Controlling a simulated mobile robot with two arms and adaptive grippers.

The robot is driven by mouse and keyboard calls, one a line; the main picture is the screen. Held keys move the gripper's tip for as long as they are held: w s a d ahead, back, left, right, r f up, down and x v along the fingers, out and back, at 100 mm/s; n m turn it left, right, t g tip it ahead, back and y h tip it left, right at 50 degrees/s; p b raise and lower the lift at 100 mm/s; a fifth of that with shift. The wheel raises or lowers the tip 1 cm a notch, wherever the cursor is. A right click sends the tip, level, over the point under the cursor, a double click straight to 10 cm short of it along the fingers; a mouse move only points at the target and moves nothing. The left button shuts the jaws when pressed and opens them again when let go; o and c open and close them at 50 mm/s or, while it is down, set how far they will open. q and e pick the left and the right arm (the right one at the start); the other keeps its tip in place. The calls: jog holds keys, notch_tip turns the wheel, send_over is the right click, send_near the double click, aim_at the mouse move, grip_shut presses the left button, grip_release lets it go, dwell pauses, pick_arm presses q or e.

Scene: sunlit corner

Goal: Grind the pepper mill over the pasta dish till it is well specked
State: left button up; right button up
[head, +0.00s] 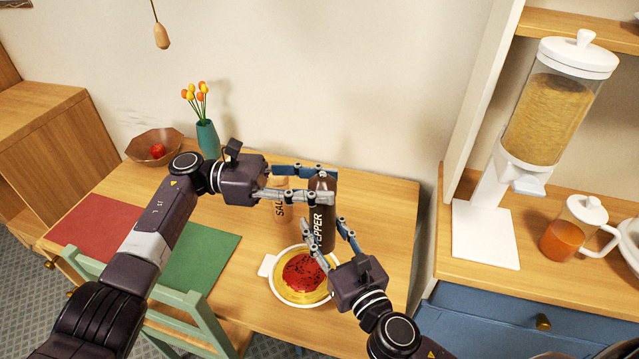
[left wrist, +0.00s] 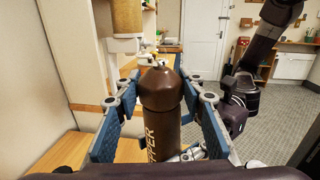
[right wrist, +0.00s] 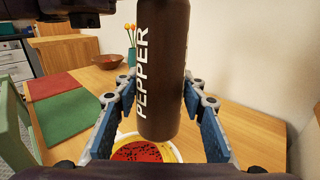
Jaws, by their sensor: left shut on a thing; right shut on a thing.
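The dark brown pepper mill (head: 323,228), lettered PEPPER, stands upright over the far right part of the pasta dish (head: 318,289). My left gripper (head: 325,184) is shut on its upper part. The mill's rounded top (left wrist: 160,88) is between the fingers in the left wrist view. My right gripper (head: 328,238) is shut on its lower body, which also fills the middle of the right wrist view (right wrist: 162,75). The white dish holds yellow pasta with red sauce (head: 303,271). Black specks are scattered over the sauce. The mill's base hides part of the dish.
A salt container (head: 281,210) stands just behind the left gripper's fingers. A teal vase of tulips (head: 208,139) and a wooden bowl (head: 140,143) are at the back left. Red (head: 95,224) and green (head: 205,255) mats lie left. The table's right side is clear.

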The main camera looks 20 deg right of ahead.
aim_at(319, 173)
pick_arm(q)
jog(key=shift+w+f+m+g+y, duration=0.1)
jog(key=shift+w+m+g+y, duration=0.05)
jog(key=shift+m+g+y, duration=0.2)
pick_arm(e)
jog(key=shift+a+r, duration=0.15)
jog(key=shift+r, duration=0.15)
pick_arm(q)
jog(key=shift+a+g, duration=0.1)
jog(key=shift+g, duration=0.25)
jog(key=o, duration=1.2)
pick_arm(e)
jog(key=shift+f, duration=0.1)
pick_arm(q)
jog(key=shift+r, duration=0.2)
notch_tip(319, 173, up, 10)
jog(key=shift+f, duration=0.1)
